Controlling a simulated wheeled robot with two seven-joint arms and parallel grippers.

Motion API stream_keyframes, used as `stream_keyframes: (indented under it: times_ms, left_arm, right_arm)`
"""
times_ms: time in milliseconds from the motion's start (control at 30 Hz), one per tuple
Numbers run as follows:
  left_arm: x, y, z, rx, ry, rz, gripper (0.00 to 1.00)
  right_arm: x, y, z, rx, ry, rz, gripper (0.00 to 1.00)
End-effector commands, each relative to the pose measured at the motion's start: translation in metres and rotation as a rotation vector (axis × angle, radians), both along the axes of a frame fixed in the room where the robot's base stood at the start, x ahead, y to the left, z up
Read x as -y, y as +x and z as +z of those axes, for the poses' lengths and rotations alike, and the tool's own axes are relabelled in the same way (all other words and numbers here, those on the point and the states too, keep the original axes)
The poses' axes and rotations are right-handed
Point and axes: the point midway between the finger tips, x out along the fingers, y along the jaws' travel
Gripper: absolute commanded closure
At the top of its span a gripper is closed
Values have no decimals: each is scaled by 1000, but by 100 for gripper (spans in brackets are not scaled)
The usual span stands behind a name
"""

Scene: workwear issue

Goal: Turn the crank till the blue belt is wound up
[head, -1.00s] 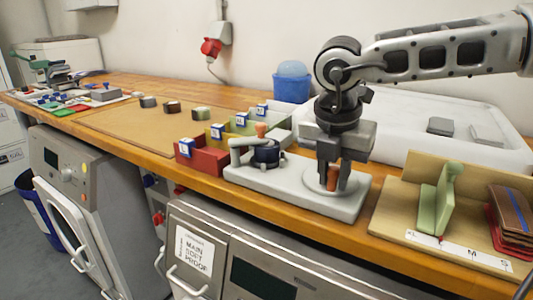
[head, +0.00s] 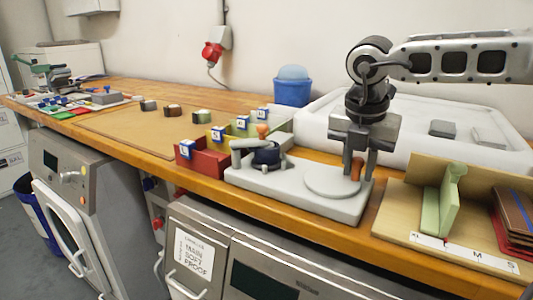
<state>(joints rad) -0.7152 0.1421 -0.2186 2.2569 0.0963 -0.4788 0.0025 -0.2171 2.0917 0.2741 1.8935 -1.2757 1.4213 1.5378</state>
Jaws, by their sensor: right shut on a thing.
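The winding device has a pale grey base plate (head: 290,188) near the front edge of the bench. On its left part sit a dark blue round coil (head: 267,155), a grey arm beside it and an orange knob (head: 262,131). I cannot tell how much belt is wound on the coil. On its right part is a flat round disc (head: 332,181). My right gripper (head: 357,168) points down at the disc's right edge, shut on an orange-brown handle (head: 356,171). The fingers partly hide the handle, and its foot is unclear. My left gripper is out of view.
A red bin (head: 203,160) and other coloured bins stand left of the device. A wooden stand with a green upright piece (head: 444,203) is close on the right. A large white tray (head: 415,128) lies behind my right gripper, with a blue tub (head: 292,88) beyond.

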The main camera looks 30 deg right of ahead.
Motion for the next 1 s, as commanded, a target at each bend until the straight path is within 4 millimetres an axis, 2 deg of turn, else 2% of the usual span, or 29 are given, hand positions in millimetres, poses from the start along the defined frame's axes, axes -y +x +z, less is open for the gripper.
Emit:
stream_keyframes:
  times_ms: [33, 133, 233, 533, 633, 700, 733, 800, 1000]
  left_arm:
    - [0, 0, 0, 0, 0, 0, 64]
    - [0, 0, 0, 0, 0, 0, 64]
    - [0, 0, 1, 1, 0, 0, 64]
    - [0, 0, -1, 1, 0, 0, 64]
    - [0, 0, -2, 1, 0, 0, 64]
    - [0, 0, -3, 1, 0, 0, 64]
    - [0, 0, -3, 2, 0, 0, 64]
    - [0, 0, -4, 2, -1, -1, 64]
    - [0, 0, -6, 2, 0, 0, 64]
  right_arm:
    - [7, 1, -1, -11, -14, -10, 84]
    - [11, 7, -1, -12, -14, -11, 88]
    - [15, 14, -2, -13, -16, -10, 88]
    - [9, 36, -2, -7, -9, -2, 90]
    - [2, 42, -3, -6, -4, 2, 82]
    - [-3, 48, -3, -4, -5, 5, 72]
    - [-6, 51, -3, -6, -4, 6, 73]
    - [-9, 56, -3, -4, -3, 6, 89]
    - [-12, 66, 0, -2, -5, -1, 89]
